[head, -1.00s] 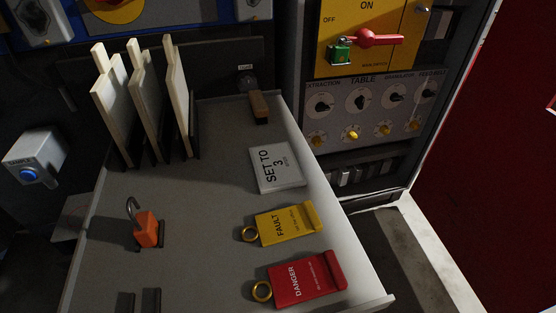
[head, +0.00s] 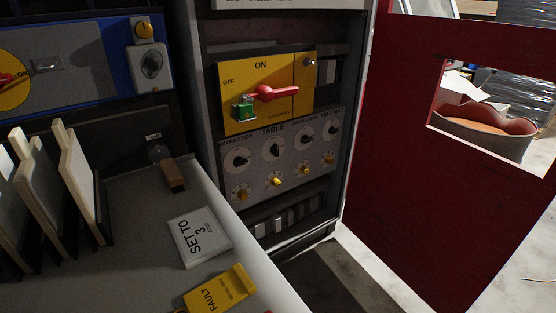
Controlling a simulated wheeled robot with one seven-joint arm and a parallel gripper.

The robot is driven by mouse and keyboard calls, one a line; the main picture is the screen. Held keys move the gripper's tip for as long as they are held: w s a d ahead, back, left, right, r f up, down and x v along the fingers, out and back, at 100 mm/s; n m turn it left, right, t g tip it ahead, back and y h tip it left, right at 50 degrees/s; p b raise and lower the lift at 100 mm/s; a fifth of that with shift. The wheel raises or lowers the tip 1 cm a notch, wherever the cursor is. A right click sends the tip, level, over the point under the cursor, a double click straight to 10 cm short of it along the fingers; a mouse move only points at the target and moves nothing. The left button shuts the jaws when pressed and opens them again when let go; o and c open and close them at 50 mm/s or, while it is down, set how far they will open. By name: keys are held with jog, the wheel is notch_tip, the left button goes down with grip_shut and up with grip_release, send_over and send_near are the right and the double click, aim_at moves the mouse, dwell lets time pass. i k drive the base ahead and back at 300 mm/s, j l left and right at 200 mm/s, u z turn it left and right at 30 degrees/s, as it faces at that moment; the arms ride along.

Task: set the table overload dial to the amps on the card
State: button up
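The card (head: 198,238) lies on the grey shelf and reads "SET TO 3", with smaller print I cannot read. The grey control panel (head: 256,172) in the open cabinet has a column labelled "TABLE". Under that label are a black-and-white upper dial (head: 274,149) and a yellow lower knob (head: 276,182). Their settings are too small to read, and I cannot tell which one is the overload dial. My gripper is not in view.
Above the panel is a yellow switch plate (head: 240,85) with a red handle (head: 277,93) and a green padlock (head: 243,108). A yellow FAULT tag (head: 220,290) lies on the shelf (head: 135,245). A red door (head: 410,190) stands right of the cabinet. Pale floor shows below it.

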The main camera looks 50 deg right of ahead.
aim_at(275, 181)
jog(key=l+z, duration=0.35)
jog(key=i+l+z, duration=0.1)
jog(key=l+z, duration=0.25)
jog(key=i+l+z, duration=0.1)
jog(key=l+z, duration=0.25)
jog(key=j, duration=0.1)
